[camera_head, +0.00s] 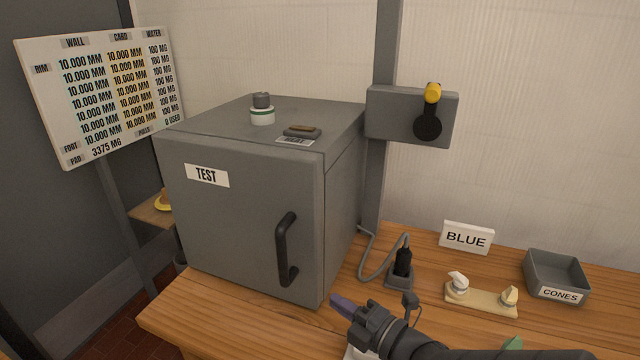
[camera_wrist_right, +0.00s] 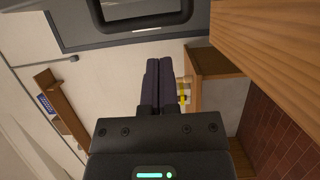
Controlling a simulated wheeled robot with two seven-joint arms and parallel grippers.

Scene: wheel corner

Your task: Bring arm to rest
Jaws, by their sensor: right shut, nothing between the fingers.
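My right gripper (camera_head: 342,304) is in the head view at the bottom centre, in front of the grey TEST cabinet (camera_head: 240,240) and over the wooden bench. Its dark fingers are together with nothing between them, and they point left. In the right wrist view the gripper (camera_wrist_right: 160,64) also shows with its two fingers side by side and closed. The cabinet door is shut, with a black handle (camera_head: 286,250). My left gripper is not in view.
On the bench (camera_head: 190,310) stand a black plug in a grey holder (camera_head: 400,268), a beige base with two knobs (camera_head: 480,298), a BLUE sign (camera_head: 466,238) and a CONES tray (camera_head: 556,276). A white jar (camera_head: 262,112) stands on the cabinet. A board of readings (camera_head: 100,95) is at left.

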